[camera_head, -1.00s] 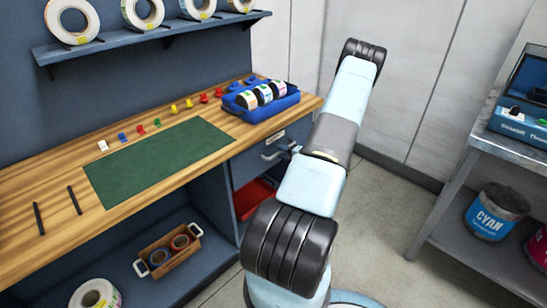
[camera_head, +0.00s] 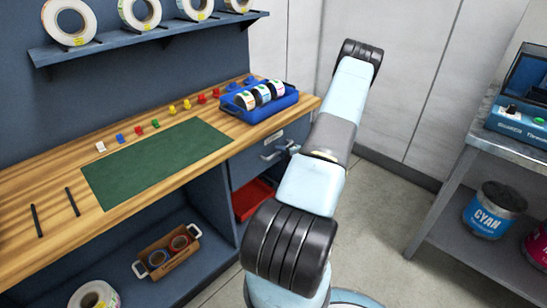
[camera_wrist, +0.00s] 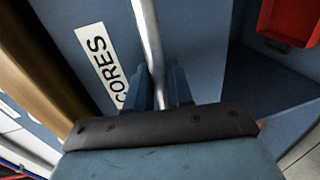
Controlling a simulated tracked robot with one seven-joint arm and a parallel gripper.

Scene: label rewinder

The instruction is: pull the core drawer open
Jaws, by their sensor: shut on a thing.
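The core drawer (camera_head: 248,168) is a blue-grey front under the right end of the wooden bench. Its white label (camera_wrist: 101,62) reads CORES in the wrist view. Its silver bar handle (camera_wrist: 149,38) runs down between my gripper's blue fingers. My gripper (camera_wrist: 167,88) is shut on this handle. In the head view the handle (camera_head: 270,156) shows beside my arm, which hides part of the drawer front and most of the gripper. I see no clear gap at the drawer, so I cannot tell whether it is slightly open.
A red bin (camera_head: 252,198) sits below the drawer, and it also shows in the wrist view (camera_wrist: 290,22). A blue tray (camera_head: 262,108) with label rolls stands on the bench above. A metal side table (camera_head: 485,150) stands to the right. Floor between is clear.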

